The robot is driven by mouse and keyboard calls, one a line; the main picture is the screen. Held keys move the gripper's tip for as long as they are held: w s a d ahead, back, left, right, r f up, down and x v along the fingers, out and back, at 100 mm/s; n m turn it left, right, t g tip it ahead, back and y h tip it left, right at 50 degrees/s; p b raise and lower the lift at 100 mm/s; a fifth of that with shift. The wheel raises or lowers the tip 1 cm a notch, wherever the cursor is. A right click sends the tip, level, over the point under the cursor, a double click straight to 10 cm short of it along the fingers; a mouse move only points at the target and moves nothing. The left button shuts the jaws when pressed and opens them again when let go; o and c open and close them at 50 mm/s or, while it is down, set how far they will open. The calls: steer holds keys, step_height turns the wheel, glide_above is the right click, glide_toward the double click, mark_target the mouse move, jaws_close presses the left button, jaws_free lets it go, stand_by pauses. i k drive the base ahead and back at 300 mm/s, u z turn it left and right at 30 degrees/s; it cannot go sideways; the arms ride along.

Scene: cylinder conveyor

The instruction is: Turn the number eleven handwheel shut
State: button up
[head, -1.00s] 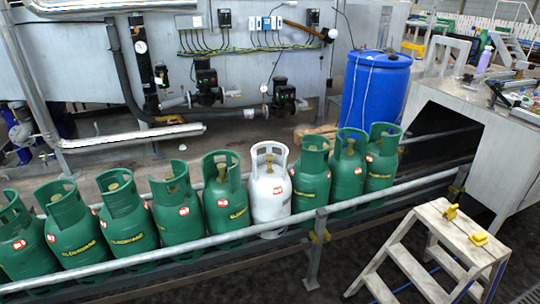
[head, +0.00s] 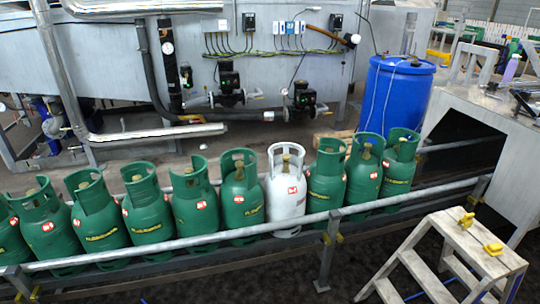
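A row of gas cylinders stands upright behind a metal rail. Most are green; one white cylinder (head: 286,196) stands right of the middle. Inside each collar that I can see into is a brass-coloured valve top, such as the valve (head: 286,163) on the white cylinder and the valve (head: 238,172) on the green cylinder (head: 241,208) left of it. The cylinders carry small red and white labels, too small to read. I cannot tell which handwheel is number eleven, or whether any valve is open or shut. My gripper is not in view.
The metal rail (head: 215,240) runs along the front of the cylinders. A step stool (head: 462,245) with yellow clamps stands at the front right. A blue drum (head: 395,95) stands behind the row. Pumps and pipes (head: 230,85) line the back wall. Dark floor lies in front.

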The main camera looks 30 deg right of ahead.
mark_target(285, 187)
steer(key=u, duration=0.85)
steer(key=k, duration=1.15)
steer(key=z, duration=1.5)
steer(key=i, duration=0.65)
steer(key=u, duration=0.2)
